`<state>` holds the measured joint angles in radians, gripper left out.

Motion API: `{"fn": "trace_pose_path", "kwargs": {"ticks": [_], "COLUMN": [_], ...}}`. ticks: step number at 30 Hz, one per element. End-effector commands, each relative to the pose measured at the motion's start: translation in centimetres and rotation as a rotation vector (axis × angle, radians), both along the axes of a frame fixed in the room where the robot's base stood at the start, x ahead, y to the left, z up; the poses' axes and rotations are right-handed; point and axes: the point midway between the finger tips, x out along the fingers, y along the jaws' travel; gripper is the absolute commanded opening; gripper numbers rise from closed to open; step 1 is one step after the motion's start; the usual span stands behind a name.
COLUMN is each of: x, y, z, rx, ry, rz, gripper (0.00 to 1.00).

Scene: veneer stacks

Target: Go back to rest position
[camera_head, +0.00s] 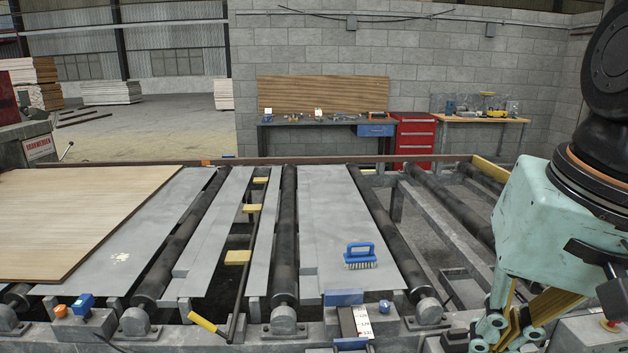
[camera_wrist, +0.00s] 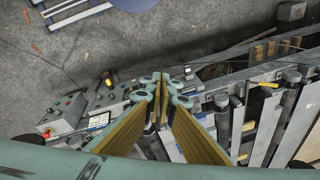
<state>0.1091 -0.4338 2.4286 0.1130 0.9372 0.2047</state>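My gripper (camera_head: 507,335) hangs at the lower right in the head view, below the pale green wrist housing and beside the roller conveyor. In the wrist view, my gripper (camera_wrist: 158,88) shows its two yellow-padded fingers coming together at the tips. It looks shut, with nothing visible between the fingers. In that view the fingertips appear over the conveyor's edge, near a control panel (camera_wrist: 62,113). The lower end of the gripper is partly cut off or crowded by machinery in the head view.
A wood veneer sheet (camera_head: 75,215) lies on the conveyor's left. A blue-handled brush (camera_head: 360,256) rests on a grey plate (camera_head: 335,205). A red drawer cabinet (camera_head: 414,138) and workbenches stand behind.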

Motion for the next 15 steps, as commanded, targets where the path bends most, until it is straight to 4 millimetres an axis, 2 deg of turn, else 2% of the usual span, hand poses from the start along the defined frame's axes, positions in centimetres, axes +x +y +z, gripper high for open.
{"fn": "trace_pose_path", "kwargs": {"ticks": [9,15], "x": [-3.0,-4.1], "y": [0.2,0.1], "z": [0.5,0.6], "rx": [-0.105,-0.152], "ry": [-0.085,-0.121], "rz": [0.219,0.313], "gripper": [0.00,0.00]}}
